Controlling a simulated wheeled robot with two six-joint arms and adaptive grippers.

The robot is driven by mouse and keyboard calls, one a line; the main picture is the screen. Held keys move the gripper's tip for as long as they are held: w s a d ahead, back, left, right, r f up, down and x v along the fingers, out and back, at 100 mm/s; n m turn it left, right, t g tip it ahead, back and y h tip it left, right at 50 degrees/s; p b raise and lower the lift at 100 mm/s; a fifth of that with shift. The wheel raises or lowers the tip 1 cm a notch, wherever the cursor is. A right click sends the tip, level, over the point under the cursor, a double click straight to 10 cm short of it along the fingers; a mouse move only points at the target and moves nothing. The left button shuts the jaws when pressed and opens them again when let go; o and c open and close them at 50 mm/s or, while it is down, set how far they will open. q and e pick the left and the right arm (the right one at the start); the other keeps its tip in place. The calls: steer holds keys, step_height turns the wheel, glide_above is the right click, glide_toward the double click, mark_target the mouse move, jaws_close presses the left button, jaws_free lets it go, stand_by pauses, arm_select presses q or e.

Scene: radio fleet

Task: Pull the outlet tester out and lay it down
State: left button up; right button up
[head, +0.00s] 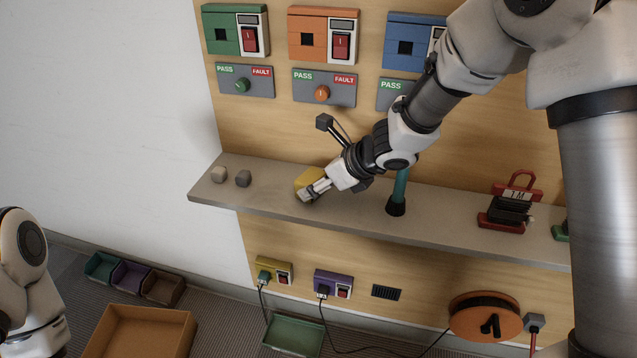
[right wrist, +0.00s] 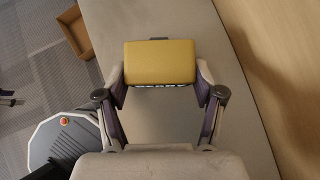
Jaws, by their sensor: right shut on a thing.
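The outlet tester looks to be the yellow block (head: 308,178) at the grey shelf. In the right wrist view the yellow block (right wrist: 160,62) sits between both fingers of my right gripper (right wrist: 160,88), which is shut on it. In the head view my right gripper (head: 314,190) reaches down to the shelf (head: 260,205) from the right. The block is at or just above the shelf top; I cannot tell whether it touches. The gripper partly hides it. Part of my left arm shows at the lower left, but its gripper is out of view.
A teal post (head: 400,186) and a red-based device (head: 508,213) stand to the right. Green (head: 222,42), orange (head: 309,47) and blue (head: 404,60) wall units hang above. An orange bin (head: 140,325) is on the floor.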

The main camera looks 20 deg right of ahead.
steer(key=o, duration=1.8)
steer(key=v, duration=1.2)
